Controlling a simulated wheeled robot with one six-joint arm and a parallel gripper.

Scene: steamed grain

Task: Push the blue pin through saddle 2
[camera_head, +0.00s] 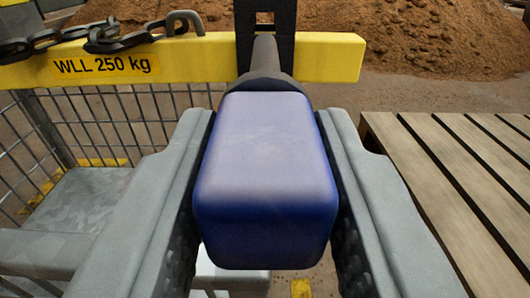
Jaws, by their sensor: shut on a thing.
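My gripper (265,120) is shut on the blue pin (266,175), with one grey finger along each side of its blocky blue head. A dark collar and shaft (265,62) extend forward from the head, away from me. The shaft's far end lines up in the picture with a black slotted upright (266,8) on the yellow beam (325,58), perhaps saddle 2; no number shows on it. The head hides the lower part of the upright. I cannot tell whether the tip is in front of the upright or inside it.
The beam reads "WLL 250 kg". A dark chain (125,38) lies over its left part. A wire mesh cage (75,125) stands below left, and a wooden slatted pallet (465,165) is at right. A brown grain heap (430,35) lies behind on the floor.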

